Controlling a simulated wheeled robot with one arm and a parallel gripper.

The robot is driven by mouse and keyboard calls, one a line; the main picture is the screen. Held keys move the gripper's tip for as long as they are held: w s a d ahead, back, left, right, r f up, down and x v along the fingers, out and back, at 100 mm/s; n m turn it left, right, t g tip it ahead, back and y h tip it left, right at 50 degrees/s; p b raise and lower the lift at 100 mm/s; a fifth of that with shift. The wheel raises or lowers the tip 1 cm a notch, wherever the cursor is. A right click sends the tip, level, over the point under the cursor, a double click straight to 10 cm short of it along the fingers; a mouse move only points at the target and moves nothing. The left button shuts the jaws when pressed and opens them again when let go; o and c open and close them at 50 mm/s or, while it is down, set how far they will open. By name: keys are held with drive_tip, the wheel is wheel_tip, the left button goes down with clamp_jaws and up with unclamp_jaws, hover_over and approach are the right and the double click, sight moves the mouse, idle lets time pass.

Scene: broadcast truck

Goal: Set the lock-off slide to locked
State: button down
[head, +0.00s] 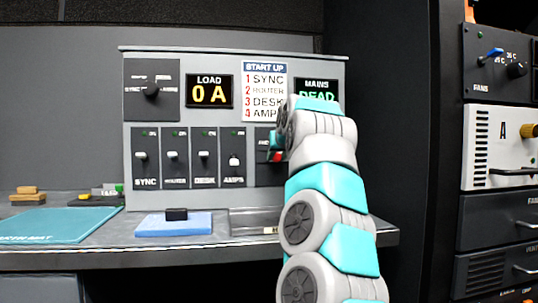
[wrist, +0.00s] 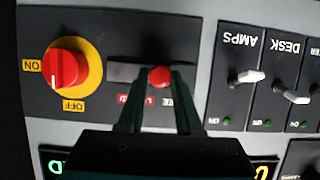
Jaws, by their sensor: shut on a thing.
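The lock-off slide is a dark horizontal slot (wrist: 122,72) with a round red knob (wrist: 160,77) in the wrist view, which looks upside down. My gripper (wrist: 158,80) is shut on the red knob, with a finger at either side. The knob sits right of the slot's middle in that view. A red label (wrist: 122,100) and a partly covered label ending in "EE" lie below the slot. In the head view my gripper (head: 276,148) is at the panel's lower right, and my arm hides most of the slide.
A red rotary switch (wrist: 63,68) on a yellow disc sits beside the slide, its white mark toward OFF. Toggle switches for DESK (wrist: 291,95) and AMPS (wrist: 250,77) are on the other side. The head view shows a blue pad (head: 174,226) with a black block on the bench.

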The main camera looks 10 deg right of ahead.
drive_tip(key=shift+d, duration=1.15)
drive_tip(key=c, duration=0.6)
unclamp_jaws()
drive_tip(key=shift+d, duration=0.1)
drive_tip(key=shift+s, duration=0.15)
drive_tip(key=b+v, duration=0.1)
drive_tip(key=v, duration=0.6)
drive_tip(key=shift+s, duration=0.25)
drive_tip(key=shift+r, duration=0.1)
